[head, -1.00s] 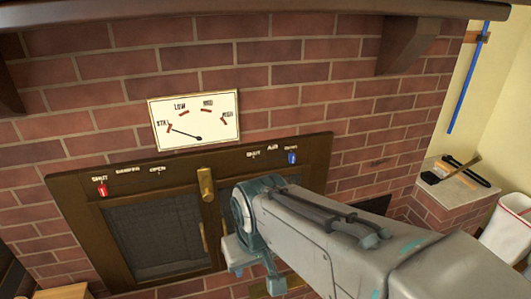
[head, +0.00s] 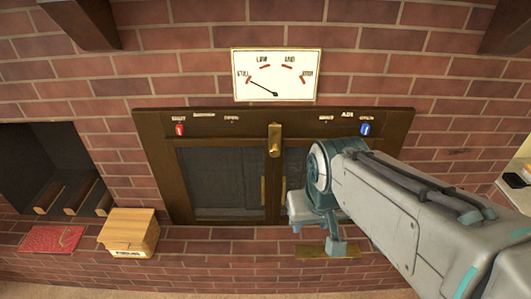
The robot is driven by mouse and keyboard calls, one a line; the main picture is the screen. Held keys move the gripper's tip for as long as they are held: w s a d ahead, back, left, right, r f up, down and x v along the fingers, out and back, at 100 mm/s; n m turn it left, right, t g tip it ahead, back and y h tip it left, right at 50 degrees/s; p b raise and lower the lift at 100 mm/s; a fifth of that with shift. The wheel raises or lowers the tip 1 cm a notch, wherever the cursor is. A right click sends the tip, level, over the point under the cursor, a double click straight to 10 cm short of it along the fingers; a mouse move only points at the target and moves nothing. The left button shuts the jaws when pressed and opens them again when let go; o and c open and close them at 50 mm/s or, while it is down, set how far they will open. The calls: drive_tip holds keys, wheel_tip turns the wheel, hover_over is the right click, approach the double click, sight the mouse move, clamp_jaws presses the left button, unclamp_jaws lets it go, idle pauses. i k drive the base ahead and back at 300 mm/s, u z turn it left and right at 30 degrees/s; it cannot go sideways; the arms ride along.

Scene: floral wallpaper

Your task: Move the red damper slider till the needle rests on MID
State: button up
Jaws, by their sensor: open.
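The red damper slider (head: 180,129) sits at the left end of its track, under the SHUT mark on the dark stove frame. The gauge (head: 276,75) above the stove is white, with STILL, LOW, MID and HIGH marks. Its needle (head: 263,88) points up-left at STILL. My gripper (head: 335,246) is in front of the right stove door, low and to the right of the red slider, well apart from it. It is open; nothing shows between its fingers, which are small in view.
A blue slider (head: 365,128) sits at the right end of the AIR track. A brass latch (head: 274,140) stands out between the stove doors (head: 220,180). A wooden box (head: 129,232) and a red mat (head: 52,239) lie at the lower left. The wall before the red slider is clear.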

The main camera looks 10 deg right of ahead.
sight(180, 129)
drive_tip(key=u, duration=0.55)
drive_tip(key=i, duration=0.75)
drive_tip(key=u, duration=0.7)
